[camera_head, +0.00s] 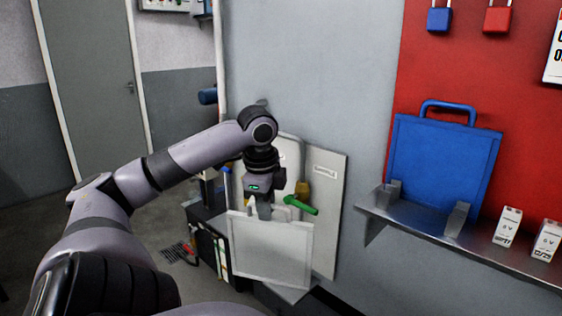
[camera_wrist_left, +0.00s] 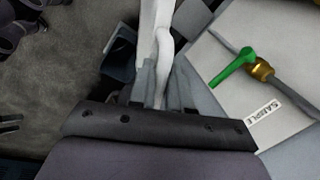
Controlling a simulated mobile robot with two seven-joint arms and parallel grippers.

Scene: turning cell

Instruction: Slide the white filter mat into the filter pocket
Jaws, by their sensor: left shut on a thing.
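The white filter mat (camera_head: 270,252) is a pale flat panel with a lighter border, hanging upright below my left gripper (camera_head: 264,210). My left gripper is shut on its top edge. In the left wrist view the fingers (camera_wrist_left: 157,85) close on a narrow white edge, the mat (camera_wrist_left: 154,25) seen nearly edge-on. I cannot make out the filter pocket for certain; the mat and gripper cover part of the area behind. My right gripper is not in view.
A green-handled brass valve (camera_head: 301,205) sits just right of the gripper, before a pale wall panel (camera_head: 326,205). A wall shelf (camera_head: 420,228) at right carries a blue handled panel (camera_head: 442,160) and two small white boxes. Open floor lies left.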

